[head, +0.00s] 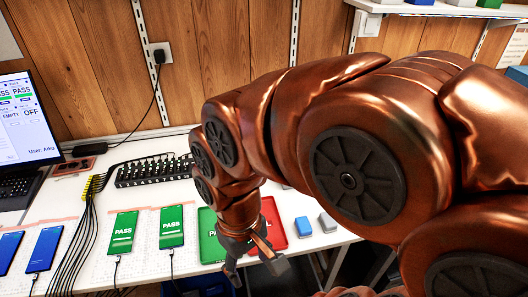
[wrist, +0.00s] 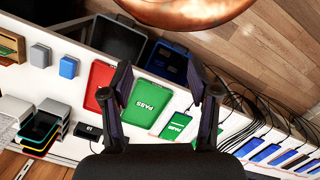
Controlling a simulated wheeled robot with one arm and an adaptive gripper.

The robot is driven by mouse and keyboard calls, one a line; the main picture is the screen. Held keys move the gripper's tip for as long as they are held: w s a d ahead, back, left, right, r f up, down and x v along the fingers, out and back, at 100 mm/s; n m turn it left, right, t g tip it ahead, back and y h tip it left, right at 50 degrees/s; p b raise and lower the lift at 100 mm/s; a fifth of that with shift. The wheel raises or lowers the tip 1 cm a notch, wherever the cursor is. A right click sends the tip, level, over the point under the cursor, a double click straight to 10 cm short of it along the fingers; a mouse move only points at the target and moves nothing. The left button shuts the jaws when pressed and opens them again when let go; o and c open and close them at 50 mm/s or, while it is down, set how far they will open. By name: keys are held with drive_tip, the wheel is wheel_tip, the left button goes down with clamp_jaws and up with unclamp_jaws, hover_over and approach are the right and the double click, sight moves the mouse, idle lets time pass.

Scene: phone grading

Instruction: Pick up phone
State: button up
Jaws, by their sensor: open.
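Two phones with green PASS screens, a left one (head: 122,234) and a right one (head: 172,227), lie on the white table in the head view, with cables at their near ends. The right one (wrist: 176,126) also shows between my fingers in the wrist view, with space around it. Two blue-screened phones (head: 45,248) (head: 9,246) lie farther left. My gripper (head: 255,268) is open and empty, near the table's front edge by the green PASS tray (head: 207,246). The tray (wrist: 150,98) shows partly behind my left finger in the wrist view. A red tray (head: 276,219) lies beside it.
A hub (head: 155,171) with black cables lies at the back. Blue and grey boxes (head: 303,227) (head: 327,222) sit right of the red tray. Dark and blue bins (wrist: 118,40) (wrist: 168,60) stand below the table's edge.

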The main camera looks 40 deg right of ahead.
drive_tip(key=o, duration=0.7)
drive_tip(key=shift+m+t, duration=0.4)
drive_tip(key=shift+t, duration=0.5)
drive_tip(key=w+d+b, duration=0.1)
drive_tip(key=w, duration=0.3)
drive_tip(key=w+d+b, duration=0.1)
drive_tip(key=w+d, duration=0.1)
drive_tip(key=w, duration=0.3)
drive_tip(key=w+d, duration=0.1)
drive_tip(key=w, duration=0.3)
drive_tip(key=shift+w+d+r+b, duration=0.2)
drive_tip(key=shift+w+d+b, duration=0.05)
drive_tip(key=shift+d+b, duration=0.15)
drive_tip(key=shift+c, duration=0.2)
drive_tip(key=w+d+f+m+t+b, duration=0.1)
drive_tip(key=w+d+t+b, duration=0.1)
drive_tip(key=w+d, duration=0.75)
drive_tip(key=w+d+f+m+t+b, duration=0.1)
drive_tip(key=w+d+m+b, duration=0.15)
drive_tip(key=w+d, duration=0.75)
drive_tip(key=s+d+f+m+h+b, duration=0.1)
drive_tip(key=d+f, duration=0.1)
drive_tip(key=d, duration=0.8)
drive_tip(key=s+d+f+m+h+b, duration=0.1)
drive_tip(key=s+d, duration=0.1)
drive_tip(key=d, duration=0.7)
drive_tip(key=shift+n+t, duration=0.25)
drive_tip(key=shift+t, duration=0.15)
drive_tip(key=shift+p+x, duration=0.8)
drive_tip(key=shift+x, duration=2.85)
